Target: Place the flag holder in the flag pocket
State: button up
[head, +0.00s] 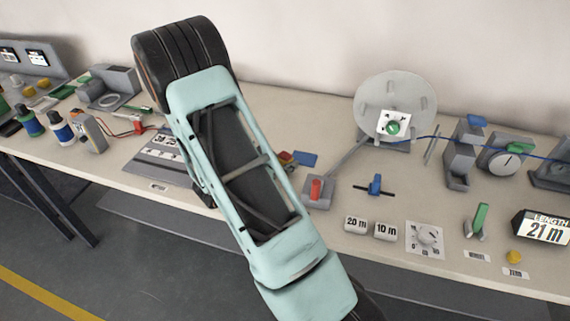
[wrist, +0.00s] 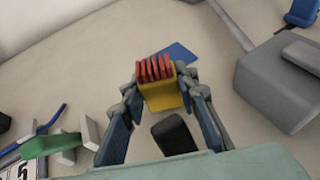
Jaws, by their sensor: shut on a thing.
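My gripper (wrist: 161,76) is shut on the flag holder (wrist: 163,94), a yellow block with a row of red ridged flags on its far end. A finger sits on each side of it. In the head view the flag holder (head: 286,158) shows as a small red and yellow patch beside my arm, which hides my gripper there. A flat blue piece (wrist: 178,53) lies on the table just beyond the holder; it also shows in the head view (head: 305,159). I cannot tell whether it is the flag pocket, or whether the holder touches the table.
A grey block (wrist: 275,85) stands to the right of my gripper; a green piece (wrist: 40,146) and small white blocks are at lower left. In the head view a red-knobbed grey block (head: 316,194) and a round grey disc (head: 395,88) stand right of my arm.

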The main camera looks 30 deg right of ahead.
jog(key=shift+f, duration=0.25)
jog(key=shift+f, duration=0.15)
jog(key=o, duration=1.1)
